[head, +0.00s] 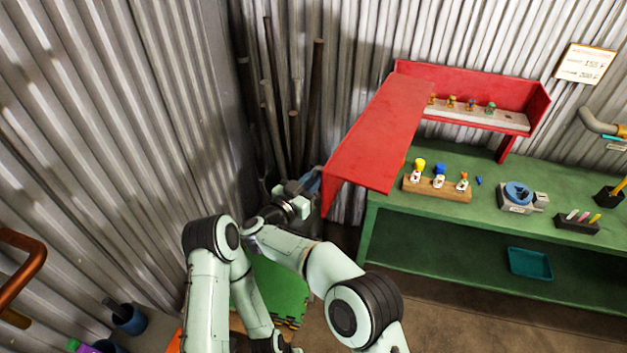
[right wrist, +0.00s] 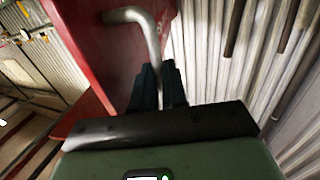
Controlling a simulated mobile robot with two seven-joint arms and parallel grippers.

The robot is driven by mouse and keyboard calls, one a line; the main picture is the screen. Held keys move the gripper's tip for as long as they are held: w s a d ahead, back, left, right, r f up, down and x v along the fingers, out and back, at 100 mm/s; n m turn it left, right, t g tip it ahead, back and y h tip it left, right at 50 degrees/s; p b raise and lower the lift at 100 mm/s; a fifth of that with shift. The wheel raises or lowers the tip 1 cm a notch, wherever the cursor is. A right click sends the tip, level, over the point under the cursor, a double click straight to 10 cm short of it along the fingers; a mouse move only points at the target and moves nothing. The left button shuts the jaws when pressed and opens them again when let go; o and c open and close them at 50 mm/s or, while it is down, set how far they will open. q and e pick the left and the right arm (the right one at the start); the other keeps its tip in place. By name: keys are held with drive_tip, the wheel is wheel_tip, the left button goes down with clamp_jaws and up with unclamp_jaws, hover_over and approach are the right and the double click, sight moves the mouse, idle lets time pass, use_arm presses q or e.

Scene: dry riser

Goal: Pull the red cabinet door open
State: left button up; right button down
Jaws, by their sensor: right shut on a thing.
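The red cabinet (head: 540,105) stands above the green bench against the corrugated wall, with a shelf of small coloured items showing inside. Its red door (head: 380,135) stands wide open, swung out at the cabinet's left side toward me. It also shows in the right wrist view (right wrist: 95,45), with a curved metal handle (right wrist: 135,17) on its face. My right gripper (right wrist: 160,85) is shut on the handle, its dark fingers either side of the bar. In the head view, this gripper (head: 313,187) is at the door's left edge, partly hidden. My left gripper is out of view.
The green bench (head: 560,195) holds a wooden block (head: 450,193) with coloured-topped items, a blue round device (head: 518,193) and a dark holder (head: 577,222). A teal tray (head: 530,263) is on the lower shelf. Dark poles (head: 315,95) lean in the corner behind my right gripper.

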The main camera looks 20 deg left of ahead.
drive_tip(key=shift+w+d+r, duration=0.15)
drive_tip(key=shift+w+r, duration=0.1)
drive_tip(key=shift+r, duration=0.05)
drive_tip(key=shift+d, duration=0.1)
drive_tip(key=c, duration=1.2)
unclamp_jaws()
drive_tip(key=shift+w+f, duration=0.1)
drive_tip(key=shift+f, duration=0.1)
drive_tip(key=shift+s+a, duration=0.2)
